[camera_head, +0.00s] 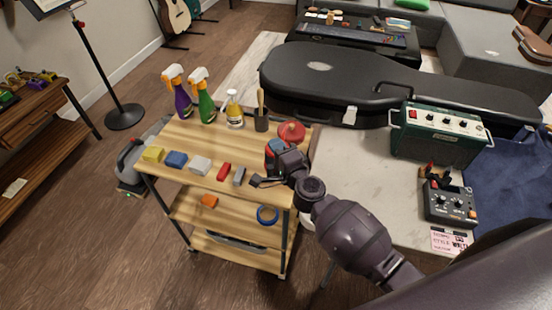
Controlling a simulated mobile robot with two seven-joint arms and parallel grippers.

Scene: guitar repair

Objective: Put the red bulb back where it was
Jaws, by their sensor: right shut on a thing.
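The red bulb (291,131) shows at the right side of the wooden cart's top (205,142), just beyond the end of my right gripper (289,150). My right gripper reaches over the cart's right edge from the lower right and is shut on the red bulb. The jaw contact is mostly hidden by the hand. A small red and blue thing (273,150) shows beside the hand, partly covered by it. My left gripper is not in view.
A brush pot (261,124) and several bottles, including a green spray bottle (204,108), stand at the cart's back. Several blocks, including a blue block (176,159), line its front. A guitar case (330,75) and green amplifier (440,135) occupy the table at right. The cart top's middle is clear.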

